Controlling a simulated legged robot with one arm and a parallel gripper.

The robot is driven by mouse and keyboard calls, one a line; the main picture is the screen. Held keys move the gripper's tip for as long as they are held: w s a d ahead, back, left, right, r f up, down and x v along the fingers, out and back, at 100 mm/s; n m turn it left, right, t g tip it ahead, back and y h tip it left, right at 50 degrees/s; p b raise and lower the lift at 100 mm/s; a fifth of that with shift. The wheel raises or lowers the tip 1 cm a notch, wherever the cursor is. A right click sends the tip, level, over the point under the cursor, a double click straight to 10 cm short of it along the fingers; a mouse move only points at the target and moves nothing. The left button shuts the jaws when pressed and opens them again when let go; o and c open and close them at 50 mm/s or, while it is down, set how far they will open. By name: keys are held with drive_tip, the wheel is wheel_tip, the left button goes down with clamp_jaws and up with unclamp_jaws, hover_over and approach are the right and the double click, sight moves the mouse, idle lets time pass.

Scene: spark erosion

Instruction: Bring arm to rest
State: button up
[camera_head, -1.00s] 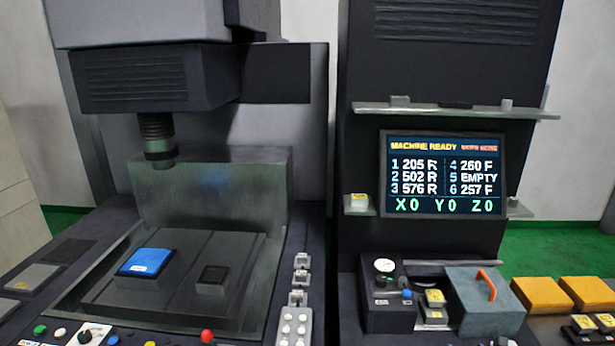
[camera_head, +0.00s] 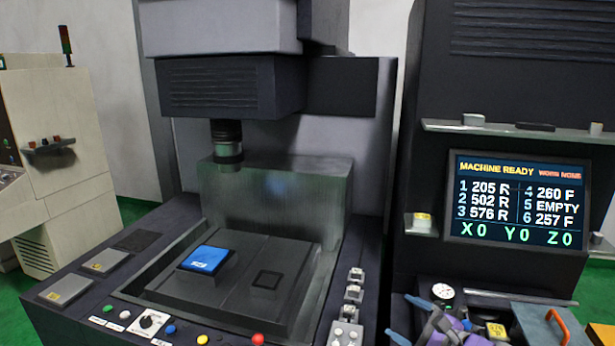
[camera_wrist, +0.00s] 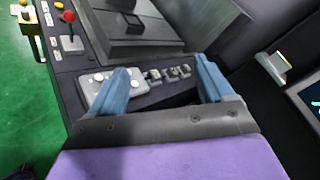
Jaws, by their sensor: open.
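My gripper (camera_wrist: 160,85) shows in the wrist view with its two blue fingers spread wide apart. Nothing is between them. Beyond the fingers lie the machine's front panel and a grey button box (camera_wrist: 97,88). In the head view, blue and purple parts of my gripper (camera_head: 425,318) show at the bottom, right of centre, in front of the small gauge unit. The rest of my arm is out of the head view.
The erosion machine's tank (camera_head: 320,290) holds a blue block (camera_head: 207,259) and a dark block (camera_head: 267,280). The screen (camera_head: 517,200) reads MACHINE READY. A grey box with an orange handle (camera_head: 558,328) stands at lower right. Green floor (camera_head: 135,210) shows at left.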

drive_tip(key=s+a+r+n+g+y, duration=0.2)
drive_tip(key=s+a+n+g+y, duration=0.25)
drive_tip(key=a, duration=0.65)
drive_tip(key=s+a+n+g+h, duration=0.2)
drive_tip(key=s+a+n+g, duration=0.5)
drive_tip(key=s+a+n, duration=0.45)
drive_tip(key=s+d+f+n+g+h, duration=0.2)
drive_tip(key=s, duration=0.4)
drive_tip(key=s+d+f+n+g+h, duration=0.1)
drive_tip(key=s+d+f+g+h, duration=0.15)
drive_tip(key=s, duration=0.45)
drive_tip(key=s+d+r+n+h, duration=0.1)
drive_tip(key=s+d+n+h, duration=0.2)
drive_tip(key=s+d+h, duration=0.2)
drive_tip(key=shift+s+d+t+h, duration=0.3)
drive_tip(key=shift+s+d+t, duration=0.1)
drive_tip(key=shift+d, duration=0.75)
drive_tip(key=shift+d+r, duration=0.1)
drive_tip(key=shift+d, duration=0.3)
drive_tip(key=shift+c, duration=0.2)
